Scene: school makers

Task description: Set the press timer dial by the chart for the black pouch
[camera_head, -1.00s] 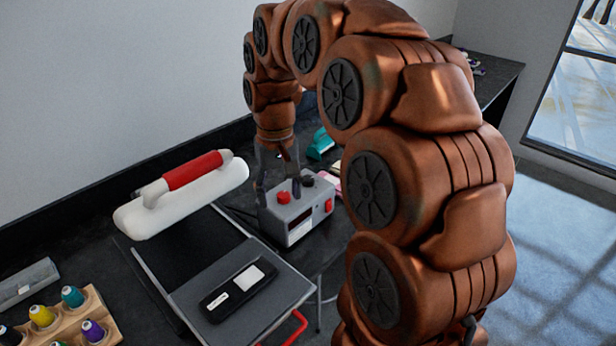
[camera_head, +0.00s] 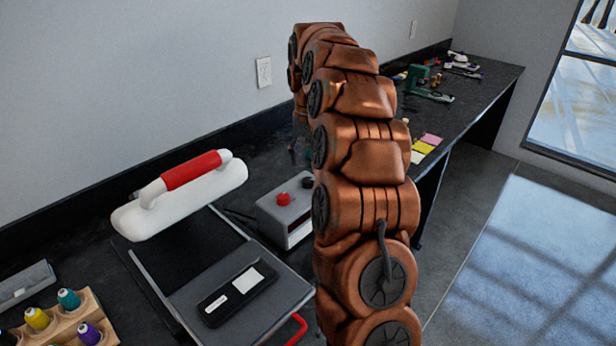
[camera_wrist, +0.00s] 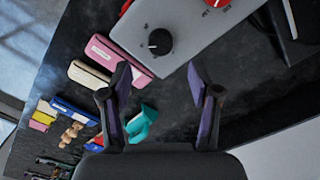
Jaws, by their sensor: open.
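The grey timer box (camera_head: 272,217) stands beside the press, with a black dial (camera_head: 308,182) and a red knob (camera_head: 284,199) on top. The dial (camera_wrist: 160,41) also shows in the wrist view, with a pale pointer mark and small markings too blurred to read. My gripper (camera_wrist: 158,82) is open and empty, its fingers apart just short of the box edge and dial. In the head view it is mostly hidden behind my arm. The black pouch (camera_head: 222,304) with white labels lies on the press's lower plate (camera_head: 268,308). I cannot make out a chart.
The press's white top (camera_head: 135,222) with red handle (camera_head: 190,170) is raised. A thread rack (camera_head: 70,325) stands at front left. In the wrist view, pink cases (camera_wrist: 118,54), a teal object (camera_wrist: 142,122) and small items lie nearby. Sticky notes (camera_head: 428,140) lie farther along the bench.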

